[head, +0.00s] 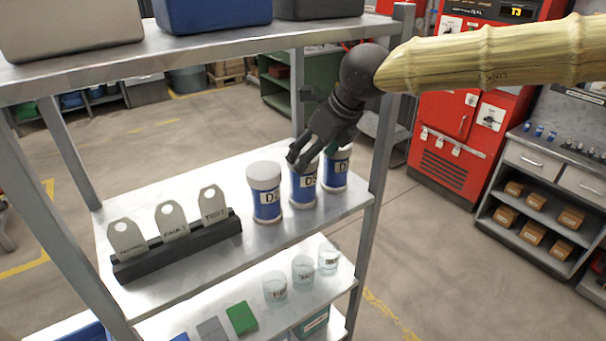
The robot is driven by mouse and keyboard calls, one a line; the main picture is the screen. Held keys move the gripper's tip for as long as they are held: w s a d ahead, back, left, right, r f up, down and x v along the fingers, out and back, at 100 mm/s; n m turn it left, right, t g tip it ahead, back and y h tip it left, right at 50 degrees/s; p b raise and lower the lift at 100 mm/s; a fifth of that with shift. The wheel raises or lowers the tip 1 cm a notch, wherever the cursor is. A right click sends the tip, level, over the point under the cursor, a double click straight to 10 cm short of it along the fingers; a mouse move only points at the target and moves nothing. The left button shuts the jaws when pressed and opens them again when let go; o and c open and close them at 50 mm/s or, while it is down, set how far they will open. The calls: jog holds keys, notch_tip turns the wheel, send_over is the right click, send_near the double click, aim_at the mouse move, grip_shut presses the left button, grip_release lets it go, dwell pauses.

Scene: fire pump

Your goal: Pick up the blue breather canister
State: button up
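Three canisters with blue bodies and pale labels stand upright in a row on the middle shelf: the left canister (266,205) has a white lid, the middle canister (303,192) has its top largely hidden by my gripper, and the right canister (336,179) has a green band near its top. The labels begin with "D"; the rest is hard to read. My gripper (311,157) points down at the middle canister's top, its dark fingers spread apart. I cannot tell whether they touch it.
A black rack (180,247) with several grey tags stands left of the canisters. Clear jars (303,270) stand on the shelf below. The upper shelf (200,52) carries boxes, and a metal post (378,150) stands close right of my gripper.

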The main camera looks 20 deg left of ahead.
aim_at(303, 178)
jog(key=shift+w+a+f+p, duration=0.1)
jog(key=shift+a+f+p, duration=0.3)
jog(key=shift+f+p, duration=0.2)
jog(key=shift+p+x, duration=0.75)
jog(key=shift+x, duration=1.4)
jog(key=shift+d, duration=0.1)
jog(key=c, duration=1)
